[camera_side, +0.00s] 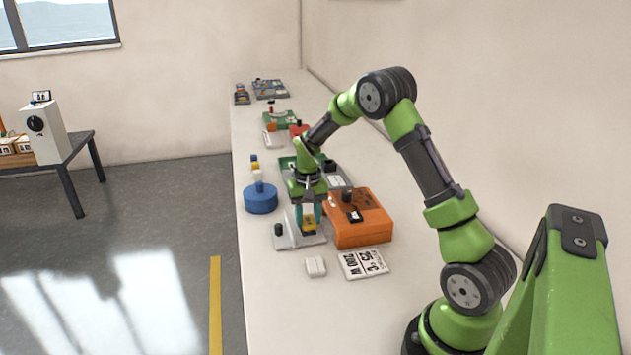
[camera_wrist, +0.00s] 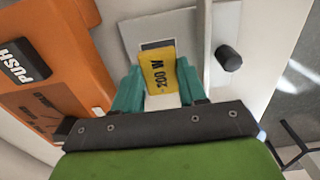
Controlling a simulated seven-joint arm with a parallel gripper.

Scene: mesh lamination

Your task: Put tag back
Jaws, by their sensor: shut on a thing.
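The tag is a small yellow plate with black "200 W" lettering (camera_wrist: 158,74). It is between the teal fingers of my gripper (camera_wrist: 160,88), which is shut on it. In the side view my gripper (camera_side: 309,221) points down over a low whitish stand (camera_side: 287,241) with a black knob. The yellow tag (camera_side: 309,226) shows low between the fingers there. In the wrist view the tag's far end overlaps a grey square recess on the stand (camera_wrist: 195,25), beside the black knob (camera_wrist: 229,58). I cannot tell whether the tag touches the stand.
An orange box (camera_side: 362,232) with a "PUSH" button (camera_wrist: 24,62) stands close beside my gripper. A printed card (camera_side: 364,264) and small white block (camera_side: 315,266) lie in front. A blue round container (camera_side: 261,199) stands left. The bench front (camera_side: 280,320) is clear.

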